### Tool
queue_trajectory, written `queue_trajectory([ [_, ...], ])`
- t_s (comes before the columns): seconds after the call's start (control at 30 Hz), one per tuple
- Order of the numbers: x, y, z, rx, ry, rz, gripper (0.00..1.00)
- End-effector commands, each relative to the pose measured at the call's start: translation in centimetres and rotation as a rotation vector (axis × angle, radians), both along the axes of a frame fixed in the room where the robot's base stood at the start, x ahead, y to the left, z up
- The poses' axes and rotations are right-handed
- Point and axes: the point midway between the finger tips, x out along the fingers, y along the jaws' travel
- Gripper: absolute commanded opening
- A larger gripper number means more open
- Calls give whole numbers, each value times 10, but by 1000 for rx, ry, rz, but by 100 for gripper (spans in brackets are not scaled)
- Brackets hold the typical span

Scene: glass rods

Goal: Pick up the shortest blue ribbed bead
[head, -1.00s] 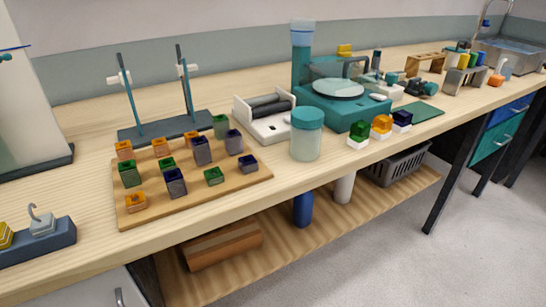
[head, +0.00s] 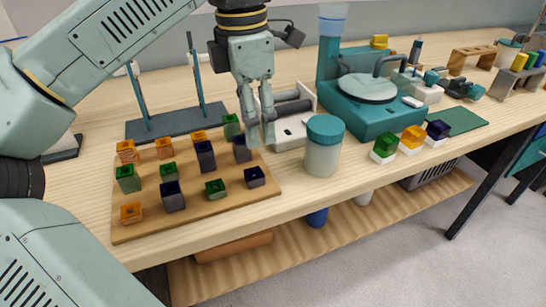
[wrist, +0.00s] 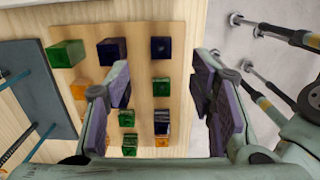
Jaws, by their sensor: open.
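Several blue, green and orange beads stand on a wooden board (head: 150,232). The lowest-looking blue bead (head: 255,176) is at the board's right front corner; in the wrist view it appears as a dark block near the top (wrist: 160,47). Taller blue beads stand behind it (head: 241,149), mid-board (head: 205,155) and at front left (head: 172,196). Ribbing is too small to make out. My gripper (head: 259,138) is open and empty, pointing down above the board's right side. In the wrist view its fingers (wrist: 163,78) are wide apart, and the left one hides part of the board.
A jar with a teal lid (head: 323,146) stands right of the board, close to my gripper. Behind are a white device with dark rollers (head: 290,132) and a two-rod stand (head: 175,122). A teal machine (head: 380,110) is farther right. The table's front edge is near the board.

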Motion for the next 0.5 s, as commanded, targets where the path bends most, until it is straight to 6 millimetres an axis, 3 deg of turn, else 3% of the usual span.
queue_trajectory([
  [0.1, 1, 12, -7, 53, 15, 21, 50],
  [0.3, 0, 11, -39, 51, 15, 20, 50],
  [0.5, 0, 11, -57, 49, 14, 18, 50],
])
